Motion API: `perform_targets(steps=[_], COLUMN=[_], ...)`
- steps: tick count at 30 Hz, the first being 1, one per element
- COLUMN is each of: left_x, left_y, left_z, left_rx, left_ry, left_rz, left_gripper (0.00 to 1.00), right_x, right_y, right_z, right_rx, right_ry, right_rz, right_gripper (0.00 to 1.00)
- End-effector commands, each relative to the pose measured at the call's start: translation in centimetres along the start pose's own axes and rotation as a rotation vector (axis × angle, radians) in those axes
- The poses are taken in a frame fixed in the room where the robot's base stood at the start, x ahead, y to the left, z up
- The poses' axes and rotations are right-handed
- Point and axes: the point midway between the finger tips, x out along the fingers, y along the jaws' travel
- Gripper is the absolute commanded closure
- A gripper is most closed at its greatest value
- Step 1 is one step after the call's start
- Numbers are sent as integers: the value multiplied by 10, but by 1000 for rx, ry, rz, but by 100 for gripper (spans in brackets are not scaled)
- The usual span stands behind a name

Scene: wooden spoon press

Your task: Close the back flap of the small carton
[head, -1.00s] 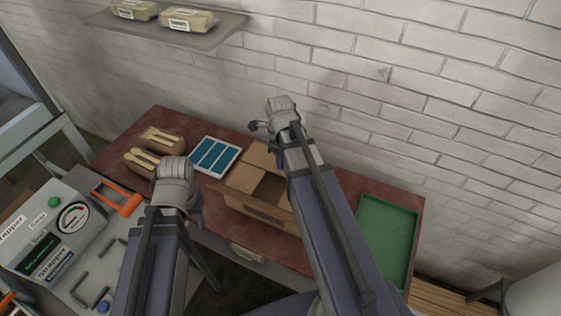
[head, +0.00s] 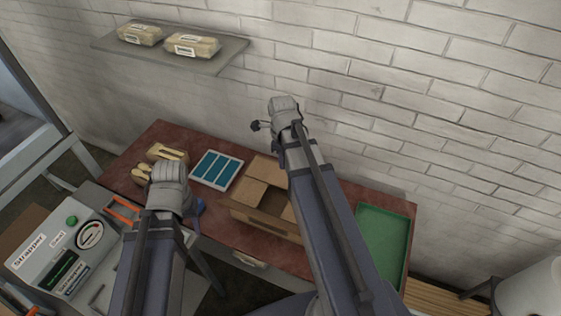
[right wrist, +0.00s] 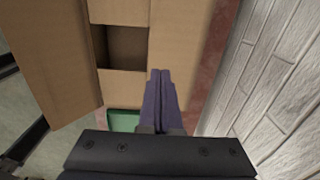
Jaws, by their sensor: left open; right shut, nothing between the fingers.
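The small brown carton (head: 243,211) stands on the red-brown table, its inside partly open to view. Its back flap (head: 267,168) is on the wall side and stands open, leaning outward; in the right wrist view the back flap (right wrist: 183,35) is the strip on the right. Two side flaps lie folded inward, and the front flap (right wrist: 50,60) spreads outward. My right gripper (right wrist: 158,73) is shut and empty, seen over the inner edge of the back flap; I cannot tell whether it touches. My left gripper (head: 199,207) is open and empty, left of the carton, mostly hidden by its wrist.
A white tray with blue strips (head: 217,170) lies left of the carton. Bundles of wooden spoons (head: 166,153) are further left. A green tray (head: 383,240) is at the right end. The brick wall (head: 400,110) rises close behind the table. A strapper machine (head: 65,250) stands at left.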

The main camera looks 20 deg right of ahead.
Motion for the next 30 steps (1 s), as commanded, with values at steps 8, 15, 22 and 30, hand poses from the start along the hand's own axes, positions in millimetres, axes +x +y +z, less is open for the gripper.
perform_targets(steps=[8, 15, 22, 30], left_x=[-49, -65, -64, -58], left_y=[-5, -6, -6, -6], left_z=[3, 4, 4, 3], left_rx=[2, -3, -4, -4], left_ry=[0, 0, 0, 0], left_rz=[0, 1, 1, 1], left_gripper=[49, 49, 49, 49], right_x=[-50, -66, -64, -59], right_y=[-1, -2, -2, 14], right_z=[0, 0, 0, 8], right_rx=[0, 0, 0, -159], right_ry=[0, 0, 0, 5], right_rz=[0, 0, 0, 1], right_gripper=[100, 100, 100, 100])
